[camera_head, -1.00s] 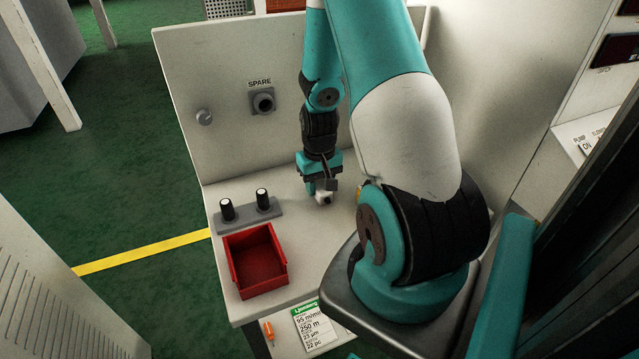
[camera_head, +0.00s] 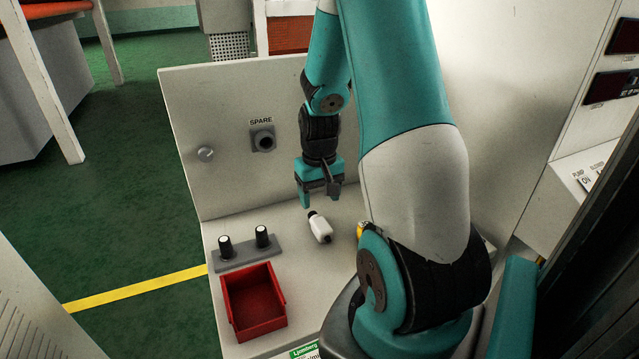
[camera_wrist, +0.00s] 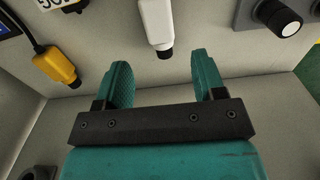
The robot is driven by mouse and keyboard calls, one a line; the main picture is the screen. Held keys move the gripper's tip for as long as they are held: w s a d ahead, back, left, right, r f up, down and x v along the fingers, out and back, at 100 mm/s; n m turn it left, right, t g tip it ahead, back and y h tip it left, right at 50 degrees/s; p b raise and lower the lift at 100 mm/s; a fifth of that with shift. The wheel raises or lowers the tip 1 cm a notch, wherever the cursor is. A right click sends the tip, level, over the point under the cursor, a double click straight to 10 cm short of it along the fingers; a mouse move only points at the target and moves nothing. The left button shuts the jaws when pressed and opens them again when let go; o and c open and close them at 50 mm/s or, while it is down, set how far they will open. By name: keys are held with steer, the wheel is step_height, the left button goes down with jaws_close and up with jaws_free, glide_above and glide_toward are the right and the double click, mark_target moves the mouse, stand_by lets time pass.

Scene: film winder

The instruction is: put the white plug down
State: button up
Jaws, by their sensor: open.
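The white plug (camera_head: 321,230) with a black tip lies on its side on the bench top, a little below my gripper in the head view. In the wrist view the white plug (camera_wrist: 158,22) shows at the top middle, beyond the fingertips. My gripper (camera_head: 320,200) is open and empty above the bench, apart from the plug. In the wrist view a clear gap separates the two teal fingers of my gripper (camera_wrist: 162,72).
A yellow plug (camera_wrist: 55,65) lies on the bench to one side, partly behind my arm in the head view. The SPARE socket (camera_head: 263,140) is on the upright panel.

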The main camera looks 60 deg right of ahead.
mark_target(319, 221)
steer(key=w+a+r+n+t+y, duration=0.1)
steer(key=a+r+n, duration=0.3)
steer(key=a, duration=0.5)
steer(key=w+a+r+n+y, duration=0.1)
steer(key=w+a+r, duration=0.1)
steer(key=a+r, duration=0.6)
steer(key=s+a+r+n+y, duration=0.1)
steer(key=s+a+n, duration=0.3)
steer(key=a, duration=0.5)
steer(key=s+a+r+n+g+y, duration=0.1)
steer(key=s+a+r+n, duration=0.2)
steer(key=s+a, duration=0.6)
steer(key=shift+a+r+n, duration=0.25)
steer(key=shift+n, duration=0.35)
steer(key=shift+d, duration=0.1)
